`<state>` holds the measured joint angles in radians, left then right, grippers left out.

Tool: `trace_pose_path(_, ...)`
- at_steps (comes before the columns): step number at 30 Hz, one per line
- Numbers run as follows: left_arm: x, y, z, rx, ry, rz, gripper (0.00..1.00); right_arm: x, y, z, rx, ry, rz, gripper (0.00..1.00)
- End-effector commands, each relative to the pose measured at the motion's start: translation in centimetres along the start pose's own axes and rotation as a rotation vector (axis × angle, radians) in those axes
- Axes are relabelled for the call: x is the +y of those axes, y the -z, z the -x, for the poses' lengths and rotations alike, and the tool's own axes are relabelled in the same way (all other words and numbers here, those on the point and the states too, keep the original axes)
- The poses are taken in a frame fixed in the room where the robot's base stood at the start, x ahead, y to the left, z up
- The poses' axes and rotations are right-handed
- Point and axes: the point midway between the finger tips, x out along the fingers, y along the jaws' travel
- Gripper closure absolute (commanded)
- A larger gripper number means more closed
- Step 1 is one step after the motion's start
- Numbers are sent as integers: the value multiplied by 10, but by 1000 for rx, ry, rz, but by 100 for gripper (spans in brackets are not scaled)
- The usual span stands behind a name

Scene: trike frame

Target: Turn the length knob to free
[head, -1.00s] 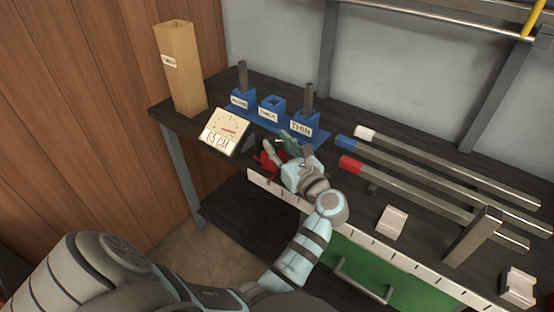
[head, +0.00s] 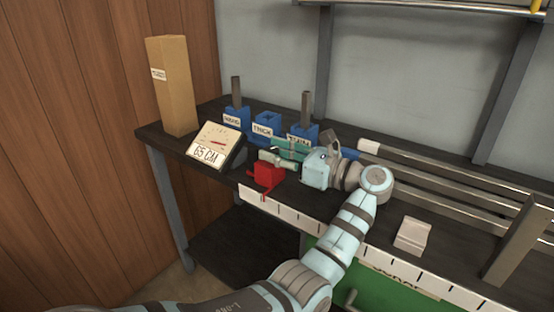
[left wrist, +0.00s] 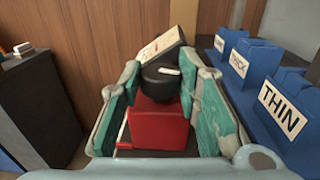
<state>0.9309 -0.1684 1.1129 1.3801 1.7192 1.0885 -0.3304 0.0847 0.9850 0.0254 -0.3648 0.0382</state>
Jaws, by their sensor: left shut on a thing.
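The length knob (left wrist: 155,84) is a short black cylinder with a white pointer mark on its top, which lies roughly crosswise in the left wrist view. It appears to sit on a red block (left wrist: 160,123), also seen in the head view (head: 267,175) at the bench's front edge. My left gripper (head: 268,150) comes in from the right above the red block. In the left wrist view its teal fingers (left wrist: 160,72) stand on both sides of the knob, shut on it. My right gripper is not in view.
A tilted gauge reading 65 CM (head: 207,153) stands left of the fingers. Blue holders, one labelled THIN (head: 301,136), stand behind. A tall tan box (head: 175,85) is at the far left. Metal bars (head: 440,178) and a pale block (head: 412,235) lie to the right.

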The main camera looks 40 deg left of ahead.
Motion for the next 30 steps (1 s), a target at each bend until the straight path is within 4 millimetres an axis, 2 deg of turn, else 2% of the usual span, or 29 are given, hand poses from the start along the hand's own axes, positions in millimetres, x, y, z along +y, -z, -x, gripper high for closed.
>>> trace_pose_path(9,0,1,0,2,-2,-4,98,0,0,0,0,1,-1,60)
trace_pose_path(10,0,1,0,2,-2,-4,65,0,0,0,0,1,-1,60)
trace_pose_path(11,0,1,0,2,-2,-3,62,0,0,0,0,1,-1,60)
trace_pose_path(20,0,-1,1,1,1,-1,62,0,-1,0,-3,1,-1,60)
trace_pose_path(23,-1,-12,1,2,1,3,62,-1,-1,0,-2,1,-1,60)
trace_pose_path(30,0,-71,0,2,0,3,62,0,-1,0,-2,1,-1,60)
